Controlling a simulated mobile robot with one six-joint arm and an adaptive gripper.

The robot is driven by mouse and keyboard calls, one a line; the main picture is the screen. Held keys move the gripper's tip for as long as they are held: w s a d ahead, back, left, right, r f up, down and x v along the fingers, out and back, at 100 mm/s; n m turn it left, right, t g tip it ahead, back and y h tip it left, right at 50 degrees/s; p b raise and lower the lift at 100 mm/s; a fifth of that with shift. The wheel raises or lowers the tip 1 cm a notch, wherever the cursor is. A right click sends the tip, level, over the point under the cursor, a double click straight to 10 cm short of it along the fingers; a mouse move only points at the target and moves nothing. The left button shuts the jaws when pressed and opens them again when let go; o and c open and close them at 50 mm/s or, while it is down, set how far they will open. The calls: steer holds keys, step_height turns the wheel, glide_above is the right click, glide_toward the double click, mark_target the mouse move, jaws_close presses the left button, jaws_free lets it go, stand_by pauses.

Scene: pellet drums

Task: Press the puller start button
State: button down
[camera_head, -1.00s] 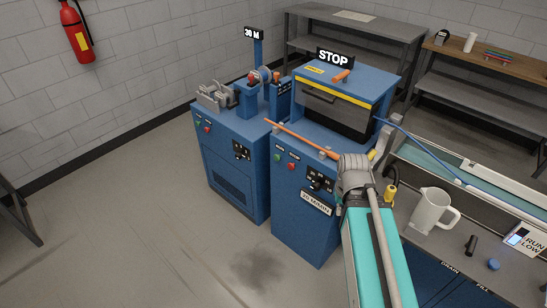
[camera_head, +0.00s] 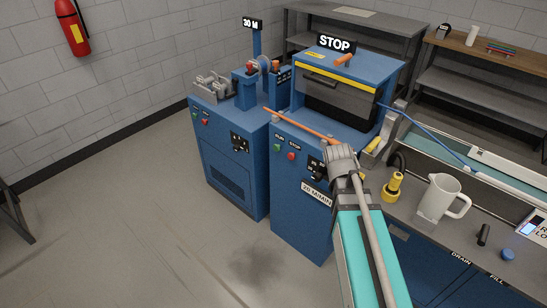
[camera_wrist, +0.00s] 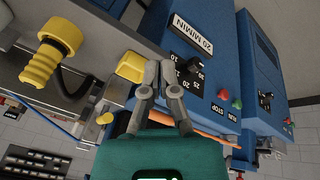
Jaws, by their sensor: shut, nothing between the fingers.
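A blue cabinet (camera_head: 293,213) carries a green RUN button (camera_head: 279,147) and a red STOP button (camera_head: 291,156) on its front, with a dial and an M/MIN label to their right. In the wrist view the green button (camera_wrist: 237,103) and red button (camera_wrist: 224,94) stand right of my gripper (camera_wrist: 161,68). My gripper is shut and empty. Its fingertips appear near the dial (camera_wrist: 187,63), apart from both buttons; whether they touch the panel I cannot tell. In the head view my arm hides the fingertips and part of the dial panel.
A second blue cabinet (camera_head: 229,170) to the left has its own green and red buttons. An orange strand (camera_head: 300,125) crosses the cabinet top. A white pitcher (camera_head: 437,197) and a yellow-handled item (camera_head: 393,187) stand on the bench at right. Floor in front is clear.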

steer(key=w+a+f+n+t+h+b, duration=0.1)
steer(key=w+a+f+t+h+b, duration=0.2)
steer(key=w+f+b, duration=0.45)
steer(key=n+t+y+b, duration=0.3)
steer(key=n+t+b, duration=0.45)
steer(key=b, duration=0.95)
glide_toward(276, 148)
steer(key=s+d+m+t, duration=0.1)
steer(key=s+d+m, duration=0.15)
steer(key=d, duration=0.25)
steer(key=w+a+f+n+t+y+b, duration=0.1)
steer(key=a+f+n+y+b, duration=0.1)
steer(key=a, duration=0.3)
steer(key=w+a+f+n+t+y+b, duration=0.1)
steer(key=a+f+n+y+b, duration=0.1)
steer(key=a, duration=0.4)
steer(key=n+y+b, duration=0.1)
steer(key=b, duration=0.1)
steer(key=shift+b, duration=0.35)
steer(key=shift+w+d+f, duration=0.1)
steer(key=shift+w+d, duration=0.1)
steer(key=shift+w, duration=0.05)
steer(key=w+d, duration=0.5)
steer(key=w, duration=0.1)
steer(key=shift+w, duration=0.3)
